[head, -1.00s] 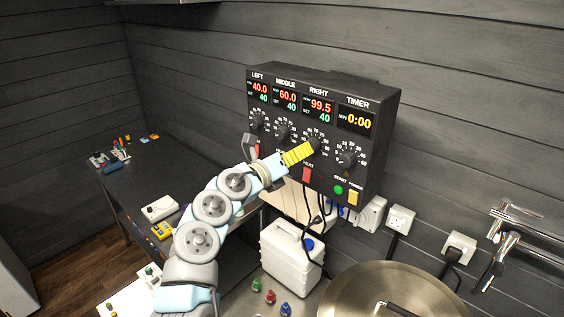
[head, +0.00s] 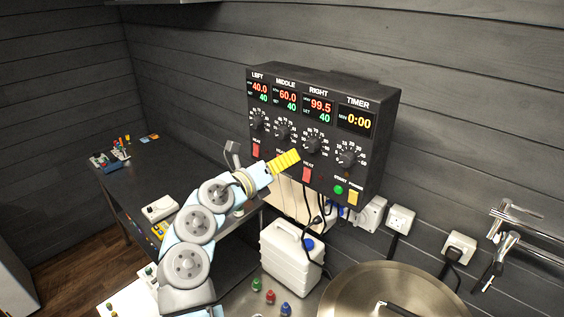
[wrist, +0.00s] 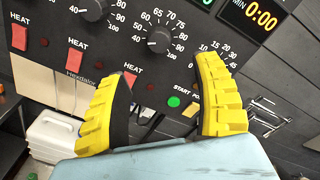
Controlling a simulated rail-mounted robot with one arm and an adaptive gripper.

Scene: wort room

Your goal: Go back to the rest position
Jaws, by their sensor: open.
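My gripper (head: 285,162) has yellow ridged fingers and is in front of the lower part of the black control box (head: 384,135). In the wrist view its two fingers (wrist: 165,108) stand wide apart with nothing between them. The right knob (head: 313,143) and the timer knob (head: 348,155) show clear of the fingers in the head view. The displays read 40.0, 60.0 and 99.5, each set to 40, and the timer reads 0:00. A green start button (wrist: 173,101) shows between the fingers in the wrist view.
A white canister (head: 290,262) stands below the box, with hanging black cables beside it. A large metal lid (head: 392,297) is at the lower right, and taps (head: 508,240) stick out from the wall. A dark bench (head: 130,180) with small items is at the left.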

